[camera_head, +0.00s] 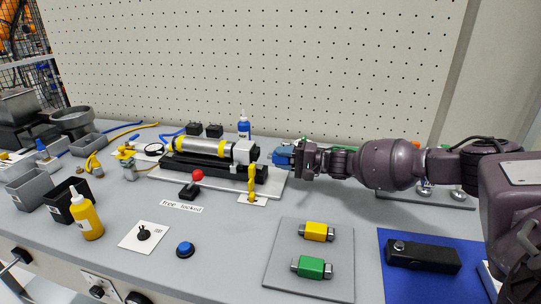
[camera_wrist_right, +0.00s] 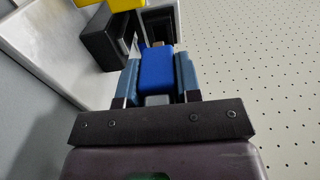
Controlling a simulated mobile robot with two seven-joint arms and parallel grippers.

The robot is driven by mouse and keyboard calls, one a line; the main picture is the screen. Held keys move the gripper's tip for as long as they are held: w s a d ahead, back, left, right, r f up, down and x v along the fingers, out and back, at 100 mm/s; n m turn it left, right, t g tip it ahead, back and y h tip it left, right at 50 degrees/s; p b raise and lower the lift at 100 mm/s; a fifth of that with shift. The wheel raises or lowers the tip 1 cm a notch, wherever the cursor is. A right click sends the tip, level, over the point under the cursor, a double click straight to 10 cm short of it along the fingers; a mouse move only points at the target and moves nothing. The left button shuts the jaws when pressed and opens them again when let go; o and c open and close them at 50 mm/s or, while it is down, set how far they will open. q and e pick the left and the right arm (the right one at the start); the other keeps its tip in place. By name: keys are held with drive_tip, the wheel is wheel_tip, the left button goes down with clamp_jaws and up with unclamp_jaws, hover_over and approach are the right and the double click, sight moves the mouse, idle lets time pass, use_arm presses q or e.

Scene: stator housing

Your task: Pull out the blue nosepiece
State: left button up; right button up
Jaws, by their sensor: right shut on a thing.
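The blue nosepiece (camera_wrist_right: 157,68) sits between the two fingers of my right gripper (camera_wrist_right: 158,80), which is shut on it. In the head view my right gripper (camera_head: 284,157) is at the right end of the stator housing (camera_head: 215,150), a silver cylinder with yellow bands lying on a black cradle. The nosepiece is mostly hidden by the gripper in the head view. In the wrist view a dark block (camera_wrist_right: 106,42) lies just beyond the nosepiece; I cannot tell whether they touch. My left gripper is not in view.
A yellow nosepiece (camera_head: 317,231) and a green one (camera_head: 311,267) lie on a grey plate in front. A red-knobbed lever (camera_head: 197,176) stands before the cradle, beside a "free / locked" label. A yellow upright part (camera_head: 252,183) stands near the cradle's right end. A pegboard (camera_head: 270,70) closes the back.

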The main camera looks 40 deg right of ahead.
drive_tip(key=shift+p+v, duration=0.55)
drive_tip(key=shift+v, duration=1.5)
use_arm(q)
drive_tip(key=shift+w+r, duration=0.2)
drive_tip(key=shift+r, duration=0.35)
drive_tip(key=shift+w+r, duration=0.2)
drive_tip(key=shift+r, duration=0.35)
use_arm(e)
drive_tip(key=shift+s+d+r, duration=0.1)
drive_tip(key=shift+s+d, duration=0.15)
